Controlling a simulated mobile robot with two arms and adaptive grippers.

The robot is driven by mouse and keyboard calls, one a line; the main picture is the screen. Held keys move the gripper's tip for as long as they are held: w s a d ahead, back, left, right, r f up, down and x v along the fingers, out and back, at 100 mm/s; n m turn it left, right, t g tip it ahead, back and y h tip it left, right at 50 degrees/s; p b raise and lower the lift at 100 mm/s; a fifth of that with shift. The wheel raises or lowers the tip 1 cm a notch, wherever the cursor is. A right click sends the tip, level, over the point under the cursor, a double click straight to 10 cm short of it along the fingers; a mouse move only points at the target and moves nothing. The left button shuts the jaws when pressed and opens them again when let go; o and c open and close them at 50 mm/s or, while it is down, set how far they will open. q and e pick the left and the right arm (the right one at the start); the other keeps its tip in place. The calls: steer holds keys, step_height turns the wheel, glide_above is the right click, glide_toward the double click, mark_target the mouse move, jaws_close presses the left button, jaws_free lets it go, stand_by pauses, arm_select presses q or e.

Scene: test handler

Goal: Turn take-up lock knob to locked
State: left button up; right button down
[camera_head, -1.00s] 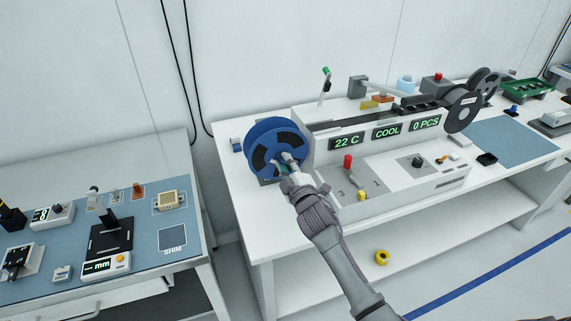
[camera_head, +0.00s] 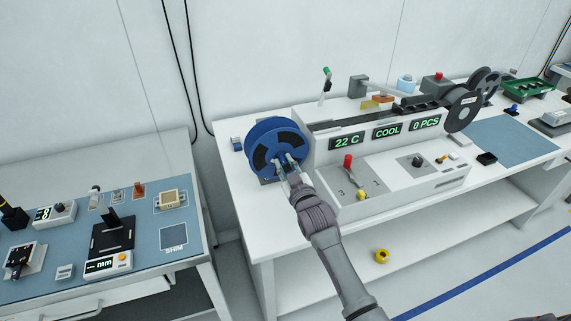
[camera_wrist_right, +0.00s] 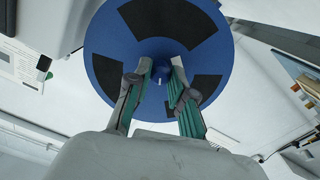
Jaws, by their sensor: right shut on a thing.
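The blue take-up reel (camera_head: 262,126) stands upright at the left end of the white test handler. It has black window-like patches and also fills the upper middle of the right wrist view (camera_wrist_right: 112,45). The small blue take-up lock knob (camera_wrist_right: 163,70) is at the reel's hub. My right gripper (camera_head: 284,164) reaches the hub from the front. In the right wrist view, its fingers (camera_wrist_right: 160,72) are shut on the knob, one on each side. The knob's lock marking cannot be read, and the fingers hide it in the head view. My left gripper is not in view.
The handler panel (camera_head: 345,185) with a red-tipped lever (camera_head: 348,163) is close to the right of my right arm. A yellow ring-like item (camera_head: 381,256) lies on the lower shelf. A separate bench with a blue mat (camera_head: 150,237) stands at the left.

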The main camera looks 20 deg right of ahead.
steer(key=shift+f, duration=0.15)
stand_by(0.3)
steer(key=c, duration=1)
jaws_free()
steer(key=s, duration=1.2)
steer(key=shift+d, duration=0.2)
